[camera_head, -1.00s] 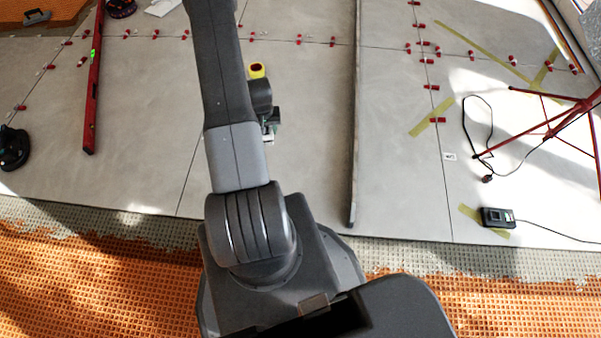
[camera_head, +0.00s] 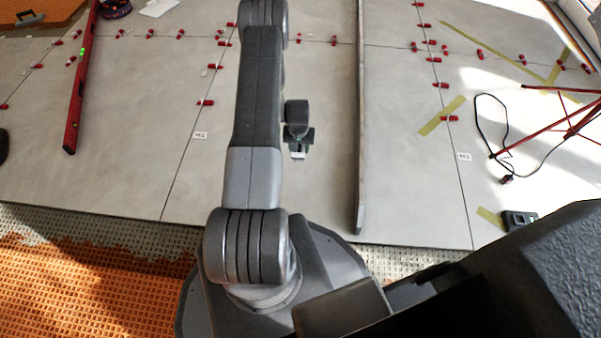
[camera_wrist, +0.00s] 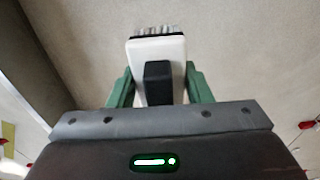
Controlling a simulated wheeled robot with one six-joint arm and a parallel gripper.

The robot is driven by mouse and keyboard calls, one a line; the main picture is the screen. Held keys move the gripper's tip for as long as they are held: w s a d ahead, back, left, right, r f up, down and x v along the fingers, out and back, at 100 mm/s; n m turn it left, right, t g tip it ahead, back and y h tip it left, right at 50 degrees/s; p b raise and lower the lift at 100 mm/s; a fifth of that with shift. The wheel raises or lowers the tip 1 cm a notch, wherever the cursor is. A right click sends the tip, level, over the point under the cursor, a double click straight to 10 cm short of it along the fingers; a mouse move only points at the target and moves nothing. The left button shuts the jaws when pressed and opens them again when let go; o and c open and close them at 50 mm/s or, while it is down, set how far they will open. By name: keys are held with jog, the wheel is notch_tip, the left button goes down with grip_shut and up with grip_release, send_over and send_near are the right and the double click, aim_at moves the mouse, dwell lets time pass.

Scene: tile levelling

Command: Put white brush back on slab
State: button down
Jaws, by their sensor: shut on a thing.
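The white brush (camera_wrist: 159,50) has a white body with a dark block on it and pale bristles at its far end. In the wrist view my gripper (camera_wrist: 160,85) has its two green fingers on either side of the brush, shut on it. In the head view my gripper (camera_head: 298,146) hangs over the large grey slab (camera_head: 325,190), between a joint line and a long grey bar. A small white part of the brush (camera_head: 298,155) shows below the gripper there. I cannot tell how high the brush is above the slab.
The long grey bar (camera_head: 359,130) lies just right of my gripper. A red level (camera_head: 80,90) lies at the left. Red clips line the joints. A red tripod (camera_head: 560,140), a cable and a dark device (camera_head: 519,220) are at the right. Slab left of the bar is mostly clear.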

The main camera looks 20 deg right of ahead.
jog(key=shift+d+f, duration=0.25)
jog(key=shift+f, duration=0.4)
notch_tip(320, 180, down, 10)
jog(key=b, duration=0.4)
jog(key=shift+r, duration=0.3)
jog(key=c, duration=0.7)
grip_release()
jog(key=r+p, duration=0.1)
jog(key=r, duration=0.3)
jog(key=r+p, duration=0.1)
jog(key=r, duration=0.3)
jog(key=s+r+p, duration=0.1)
jog(key=r+p, duration=0.1)
jog(key=r, duration=0.2)
jog(key=shift+a, duration=0.2)
